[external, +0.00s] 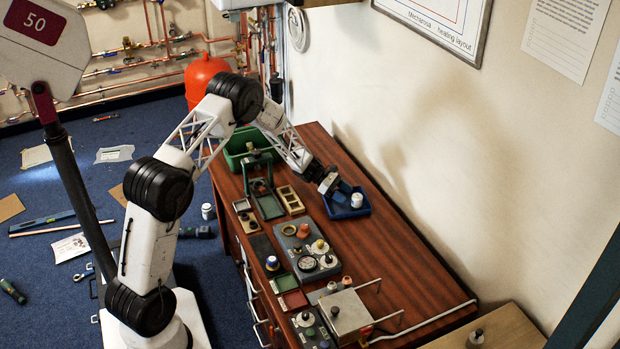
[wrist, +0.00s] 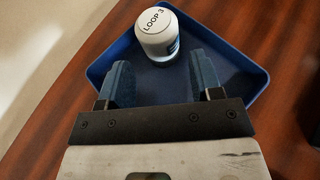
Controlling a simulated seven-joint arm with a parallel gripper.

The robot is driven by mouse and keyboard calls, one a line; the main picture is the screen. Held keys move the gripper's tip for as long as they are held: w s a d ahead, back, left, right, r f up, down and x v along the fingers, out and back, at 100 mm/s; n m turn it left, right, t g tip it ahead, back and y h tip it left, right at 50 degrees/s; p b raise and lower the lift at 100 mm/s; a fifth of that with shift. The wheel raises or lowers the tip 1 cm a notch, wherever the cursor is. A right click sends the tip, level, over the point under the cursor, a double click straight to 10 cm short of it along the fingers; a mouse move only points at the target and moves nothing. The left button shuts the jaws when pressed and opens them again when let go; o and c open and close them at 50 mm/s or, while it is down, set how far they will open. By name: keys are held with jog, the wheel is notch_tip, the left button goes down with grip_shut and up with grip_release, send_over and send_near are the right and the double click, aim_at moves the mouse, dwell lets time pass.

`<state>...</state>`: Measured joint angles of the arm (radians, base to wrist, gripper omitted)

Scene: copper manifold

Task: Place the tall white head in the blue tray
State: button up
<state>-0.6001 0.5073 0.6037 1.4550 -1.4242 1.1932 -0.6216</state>
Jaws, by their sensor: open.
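The tall white head (wrist: 158,35), marked "LOOP 3" on its top, stands upright in the blue tray (wrist: 243,70) in the wrist view. In the external view the white head (external: 357,200) is at the right side of the blue tray (external: 364,212). My gripper (wrist: 163,82) is open over the tray, its two blue fingers spread apart with nothing between them. The head is just beyond the fingertips and looks clear of them. In the external view my gripper (external: 335,190) is low over the tray's left part and partly hides it.
A green bin (external: 240,160) stands on the wooden bench behind the tray. A grey plate with several knobs (external: 308,255) lies in front, and a metal box (external: 350,312) is nearer the front edge. The bench right of the tray is clear up to the wall.

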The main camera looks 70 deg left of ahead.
jog(key=shift+v, duration=2.85)
jog(key=s+d+r+m+g+y, duration=0.1)
jog(key=s+d+r+m+g, duration=0.3)
jog(key=d+r, duration=0.7)
jog(key=s+d+r+m+g, duration=0.2)
jog(key=s+d+r+m, duration=0.35)
jog(key=d+r, duration=0.55)
jog(key=s+d+r+m+g+y, duration=0.2)
jog(key=s+d+r+m+y, duration=0.2)
jog(key=s+d+r+m, duration=0.55)
jog(key=s+d+r+m+y, duration=0.1)
jog(key=s+d+m, duration=0.1)
jog(key=s, duration=0.8)
jog(key=s+d+r+m+t+y, duration=0.1)
jog(key=s+d, duration=0.3)
jog(key=s, duration=0.6)
jog(key=s+d+r+m+t+y, duration=0.1)
jog(key=s+d+r+m+y, duration=0.1)
jog(key=s, duration=0.8)
jog(key=shift+s+d+m+y, duration=0.15)
jog(key=shift+d+m+y, duration=0.5)
jog(key=shift+m, duration=0.45)
